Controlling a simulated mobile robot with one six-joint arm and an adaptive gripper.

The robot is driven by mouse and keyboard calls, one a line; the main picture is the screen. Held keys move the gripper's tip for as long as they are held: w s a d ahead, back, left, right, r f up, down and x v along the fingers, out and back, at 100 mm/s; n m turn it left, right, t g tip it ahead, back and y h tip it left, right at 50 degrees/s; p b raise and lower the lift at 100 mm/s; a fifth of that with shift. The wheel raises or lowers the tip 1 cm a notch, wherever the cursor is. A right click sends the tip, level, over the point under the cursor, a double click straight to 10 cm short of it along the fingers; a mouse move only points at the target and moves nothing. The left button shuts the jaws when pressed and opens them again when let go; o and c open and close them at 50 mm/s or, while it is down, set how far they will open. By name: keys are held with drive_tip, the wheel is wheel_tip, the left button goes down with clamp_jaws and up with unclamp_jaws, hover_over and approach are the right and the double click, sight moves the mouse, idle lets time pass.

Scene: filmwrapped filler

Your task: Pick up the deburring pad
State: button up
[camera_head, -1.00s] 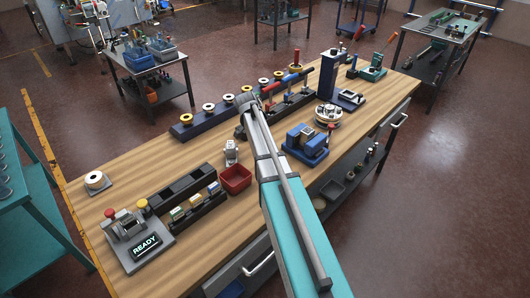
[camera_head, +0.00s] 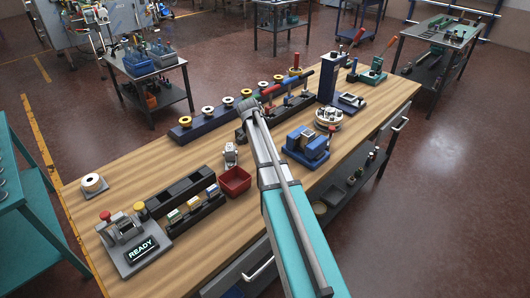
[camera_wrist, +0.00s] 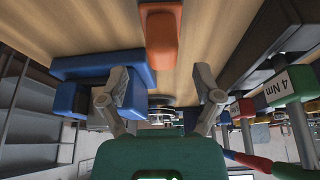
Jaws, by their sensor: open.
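An orange-red block (camera_wrist: 160,38) lies on the wooden bench top at the top centre of the wrist view. It may be the deburring pad, but I cannot tell for sure. I cannot make it out in the head view, where my arm covers part of the bench. My gripper (camera_wrist: 163,98) is open in the wrist view, its two grey fingers spread wide with nothing held between them. The orange block is beyond the fingertips in the picture, apart from them. In the head view my gripper (camera_head: 241,137) is over the middle of the bench, largely hidden by my wrist.
A blue vise-like fixture (camera_head: 306,145) stands right of my arm; it also shows in the wrist view (camera_wrist: 92,70). A spool rack (camera_head: 205,122) and upright screwdrivers line the far edge. A red bin (camera_head: 235,181) stands left. Bare wood (camera_head: 130,170) lies at the left.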

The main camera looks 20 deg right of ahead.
drive_tip(key=shift+b+x, duration=1.95)
drive_tip(key=shift+x, duration=0.4)
drive_tip(key=shift+a, duration=0.15)
clamp_jaws()
